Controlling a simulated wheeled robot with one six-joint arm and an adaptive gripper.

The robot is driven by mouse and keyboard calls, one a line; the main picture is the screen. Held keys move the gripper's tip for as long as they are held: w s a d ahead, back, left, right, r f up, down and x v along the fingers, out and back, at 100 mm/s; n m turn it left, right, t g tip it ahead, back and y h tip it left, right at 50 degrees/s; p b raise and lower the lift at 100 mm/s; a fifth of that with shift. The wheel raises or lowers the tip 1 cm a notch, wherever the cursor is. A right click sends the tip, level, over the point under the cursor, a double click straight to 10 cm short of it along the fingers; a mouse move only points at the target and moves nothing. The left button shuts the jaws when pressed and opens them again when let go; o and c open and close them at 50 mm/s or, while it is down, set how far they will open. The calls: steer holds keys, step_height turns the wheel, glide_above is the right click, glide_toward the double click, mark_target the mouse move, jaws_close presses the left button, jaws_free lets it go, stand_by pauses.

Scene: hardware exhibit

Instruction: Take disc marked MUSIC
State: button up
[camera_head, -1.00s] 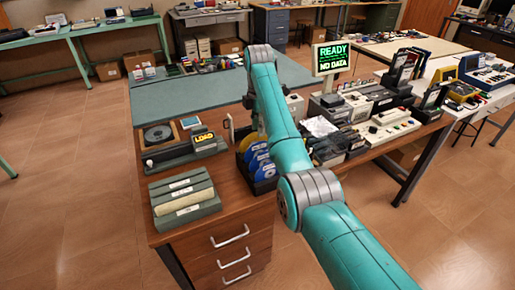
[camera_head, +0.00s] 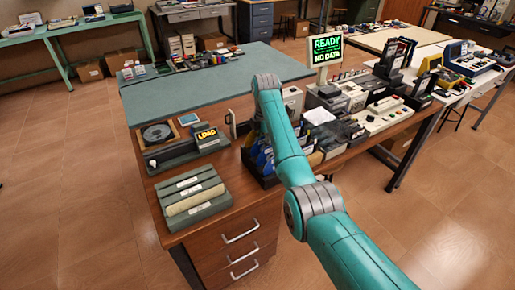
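A dark rack (camera_head: 268,182) stands on the wooden desk (camera_head: 222,222), with upright discs (camera_head: 263,158) in it. Blue shows on the discs, but my teal arm covers much of the rack and no label on them can be read. I cannot tell which disc is marked MUSIC. My arm reaches from the lower right over the desk to a bend above the rack. My gripper is not visible; the arm hides its end.
Left of the rack are a player-like device (camera_head: 158,134), a yellow LOAD display (camera_head: 206,135) and a grey-green box with labelled slots (camera_head: 190,192). A READY / NO DATA screen (camera_head: 327,49) stands behind. Crowded equipment (camera_head: 385,115) fills the right. Floor is open at left.

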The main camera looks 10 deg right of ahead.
steer(key=shift+f, duration=0.1)
jaws_close()
